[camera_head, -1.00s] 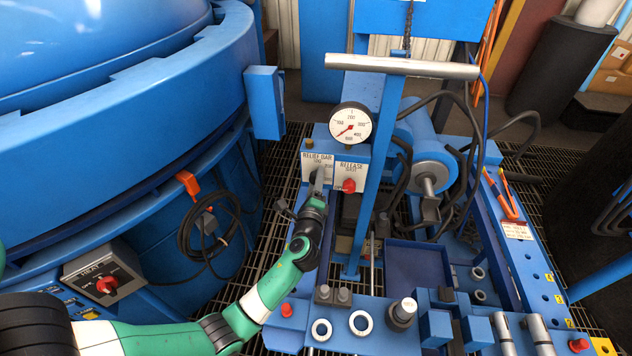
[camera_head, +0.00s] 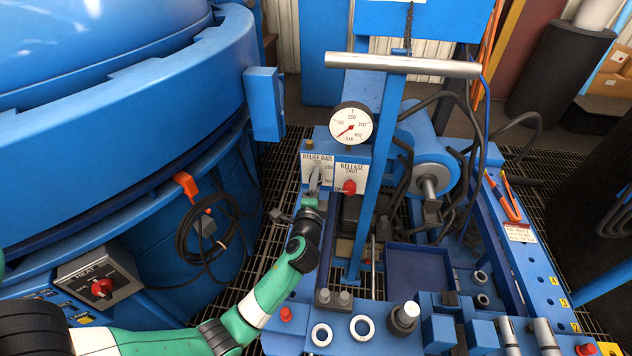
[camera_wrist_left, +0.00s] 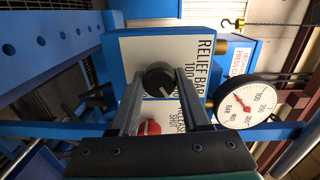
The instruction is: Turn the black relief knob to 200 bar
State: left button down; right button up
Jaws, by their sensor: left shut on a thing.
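The black relief knob (camera_wrist_left: 160,77) sits on a white plate (camera_wrist_left: 150,50) lettered "RELIEF BAR" and 100. A pale mark on the knob runs toward the lower right in the left wrist view. My left gripper (camera_wrist_left: 158,80) is shut on the knob, one finger on each side. In the head view the left gripper (camera_head: 314,186) reaches up to the plate and hides most of the knob. The pressure gauge (camera_head: 351,125) stands above, its red needle toward the lower left; it also shows in the left wrist view (camera_wrist_left: 247,101). The right gripper is out of view.
A red release knob (camera_head: 349,187) sits close right of the relief knob. A blue upright post (camera_head: 375,180) and a grey crossbar (camera_head: 400,66) stand to the right. The large blue furnace (camera_head: 120,120) fills the left. A heat switch box (camera_head: 98,280) is low left.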

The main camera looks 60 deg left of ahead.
pick_arm(q)
jog(key=shift+f, duration=0.1)
jog(key=shift+c, duration=1.9)
grip_release()
jog(key=shift+d, duration=0.1)
jog(key=p+v, duration=0.3)
jog(key=v, duration=0.8)
jog(key=shift+s, duration=0.2)
jog(key=shift+d, duration=0.15)
